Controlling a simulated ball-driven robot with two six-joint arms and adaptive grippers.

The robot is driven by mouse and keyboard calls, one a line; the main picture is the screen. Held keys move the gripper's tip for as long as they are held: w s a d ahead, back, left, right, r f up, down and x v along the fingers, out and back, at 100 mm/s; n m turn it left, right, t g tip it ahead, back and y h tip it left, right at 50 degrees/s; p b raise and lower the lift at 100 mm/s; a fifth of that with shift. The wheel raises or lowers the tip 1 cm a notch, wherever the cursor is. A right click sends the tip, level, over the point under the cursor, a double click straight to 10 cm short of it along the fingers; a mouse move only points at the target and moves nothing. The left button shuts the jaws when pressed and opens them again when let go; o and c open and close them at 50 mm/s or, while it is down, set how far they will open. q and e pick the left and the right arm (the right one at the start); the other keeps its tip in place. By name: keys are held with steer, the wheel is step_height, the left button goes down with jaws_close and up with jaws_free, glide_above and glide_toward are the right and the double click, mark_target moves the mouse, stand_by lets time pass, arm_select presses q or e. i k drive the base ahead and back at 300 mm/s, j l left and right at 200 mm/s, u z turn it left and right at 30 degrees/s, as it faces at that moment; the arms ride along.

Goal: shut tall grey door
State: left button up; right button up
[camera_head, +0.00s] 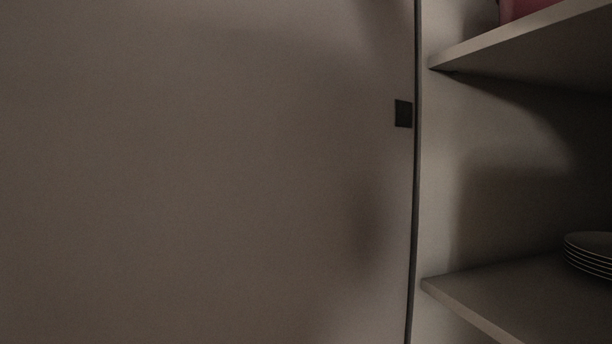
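A large flat grey-brown panel (210,180), which looks like the tall grey door, fills the left two thirds of the head view. Its dark vertical edge (416,180) runs from top to bottom right of the middle. A small dark square (403,113) sits on the panel close to that edge. Right of the edge, the inside of a cupboard with shelves is in sight. The panel's hinge side is out of the picture. Neither of my grippers is in view.
An upper shelf (530,40) holds a pink object (526,8), cut off by the top of the picture. A lower shelf (500,295) holds a stack of plates (590,252) at the right. Soft shadows fall on the panel and the cupboard wall.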

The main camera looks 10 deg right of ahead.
mark_target(172, 171)
steer(key=k+j, duration=1.25)
